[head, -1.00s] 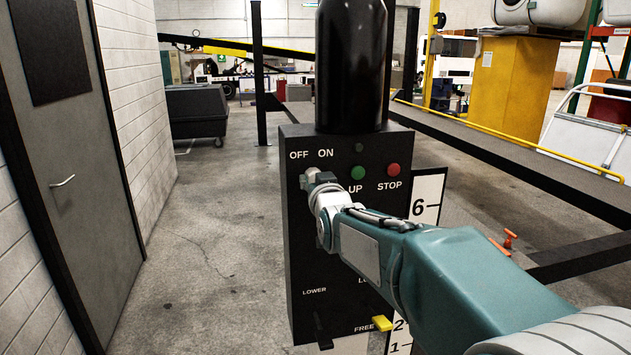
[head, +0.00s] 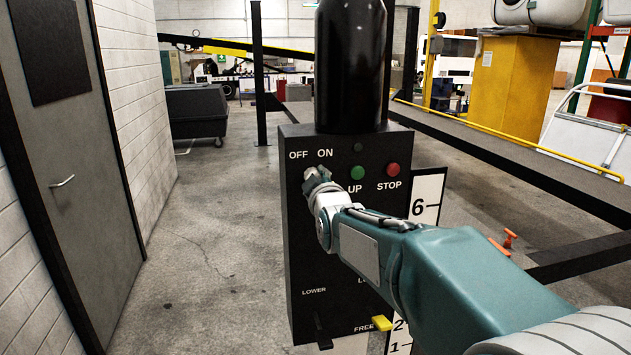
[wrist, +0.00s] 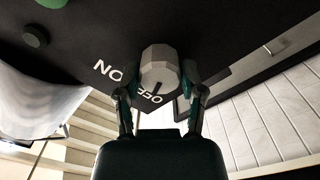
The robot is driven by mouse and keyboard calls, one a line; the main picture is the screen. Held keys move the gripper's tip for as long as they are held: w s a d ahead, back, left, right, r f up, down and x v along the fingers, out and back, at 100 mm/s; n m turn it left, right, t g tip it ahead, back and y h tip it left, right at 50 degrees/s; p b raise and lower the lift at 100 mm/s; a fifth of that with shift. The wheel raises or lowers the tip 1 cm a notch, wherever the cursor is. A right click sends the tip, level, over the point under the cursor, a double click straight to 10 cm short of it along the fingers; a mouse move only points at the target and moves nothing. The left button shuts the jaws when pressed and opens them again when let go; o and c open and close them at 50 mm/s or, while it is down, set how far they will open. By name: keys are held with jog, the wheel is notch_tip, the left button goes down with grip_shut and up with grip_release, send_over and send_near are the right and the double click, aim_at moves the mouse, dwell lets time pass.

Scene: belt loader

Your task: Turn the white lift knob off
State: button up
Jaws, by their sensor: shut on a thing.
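The white lift knob (wrist: 160,66) is a pale faceted knob on the black control box (head: 297,255). In the wrist view it sits between the two fingertips of my gripper (wrist: 160,78), which is shut on it from both sides. A dark pointer mark on the knob's lower rim faces the OFF label (wrist: 151,98); the ON label lies to the left. In the head view my gripper (head: 317,178) is at the panel just below the OFF and ON labels, and it mostly hides the knob there.
A green UP button (head: 357,172) and a red STOP button (head: 392,169) sit right of my gripper. A yellow FREE lever (head: 382,323) and a black LOWER lever (head: 323,332) are low on the box. Open floor lies left, before a grey door (head: 75,160).

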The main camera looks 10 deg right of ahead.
jog(key=shift+a+n, duration=0.1)
jog(key=shift+n, duration=0.5)
jog(key=o, duration=1.1)
jog(key=shift+o, duration=0.2)
jog(key=shift+a, duration=0.1)
jog(key=s, duration=1.1)
jog(key=shift+s, duration=0.4)
jog(key=shift+f, duration=0.1)
